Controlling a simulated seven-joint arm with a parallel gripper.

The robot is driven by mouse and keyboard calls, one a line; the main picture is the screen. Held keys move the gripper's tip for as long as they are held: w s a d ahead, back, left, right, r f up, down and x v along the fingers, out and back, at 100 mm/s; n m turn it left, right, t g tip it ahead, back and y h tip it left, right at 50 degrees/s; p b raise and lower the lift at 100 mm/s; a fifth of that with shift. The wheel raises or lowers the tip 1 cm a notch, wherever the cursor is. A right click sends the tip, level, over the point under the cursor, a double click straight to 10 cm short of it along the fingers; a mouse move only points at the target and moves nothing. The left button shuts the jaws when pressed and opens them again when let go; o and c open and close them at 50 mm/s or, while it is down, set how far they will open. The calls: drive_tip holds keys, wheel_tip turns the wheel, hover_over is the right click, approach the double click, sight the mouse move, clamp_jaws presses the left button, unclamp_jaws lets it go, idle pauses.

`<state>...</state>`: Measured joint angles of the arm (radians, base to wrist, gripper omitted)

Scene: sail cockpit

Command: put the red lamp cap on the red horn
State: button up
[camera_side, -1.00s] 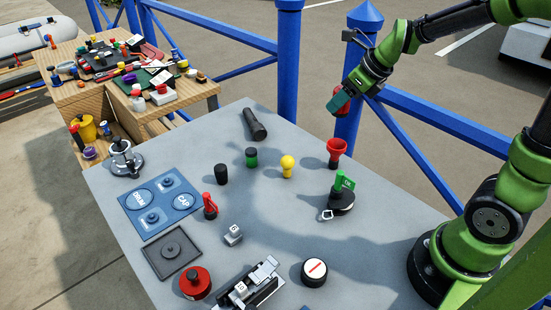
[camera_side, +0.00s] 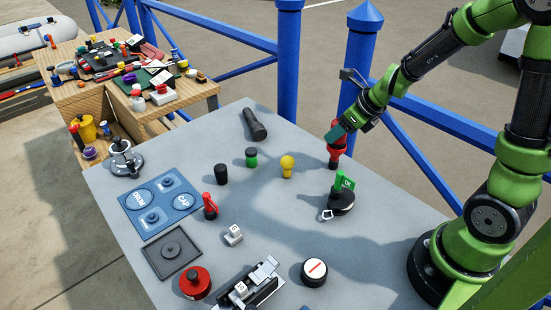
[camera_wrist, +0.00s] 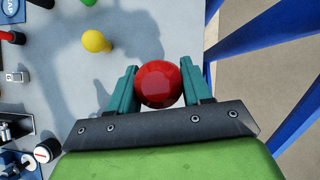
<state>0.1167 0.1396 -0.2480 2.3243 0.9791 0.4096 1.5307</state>
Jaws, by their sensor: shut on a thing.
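The red lamp cap (camera_wrist: 160,84) is between the two teal fingers of my gripper (camera_wrist: 160,88) in the wrist view. My gripper (camera_side: 337,132) is shut on it and points down at the back right of the table in the side view. The red horn (camera_side: 333,157) stands upright on the table directly below, its mouth covered by the cap and fingers. The cap looks to be at the horn's mouth. I cannot tell whether it touches or is seated. In the wrist view the cap hides the horn.
Blue railing posts (camera_side: 358,80) rise just behind the table edge.

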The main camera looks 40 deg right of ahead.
drive_tip(key=shift+f, duration=0.1)
drive_tip(key=o, duration=1)
drive_tip(key=shift+o, duration=0.2)
drive_tip(key=shift+r, duration=0.3)
drive_tip(key=v, duration=1)
drive_tip(key=s+a+r+n, duration=0.3)
drive_tip(key=a+n, duration=0.3)
drive_tip(key=n, duration=0.9)
drive_tip(key=s+a+r+n, duration=0.3)
drive_tip(key=s+a+n, duration=0.2)
drive_tip(key=n, duration=1)
drive_tip(key=shift+s+a+t+y, duration=0.35)
drive_tip(key=shift+a+t+y, duration=0.05)
drive_tip(key=shift+a, duration=0.25)
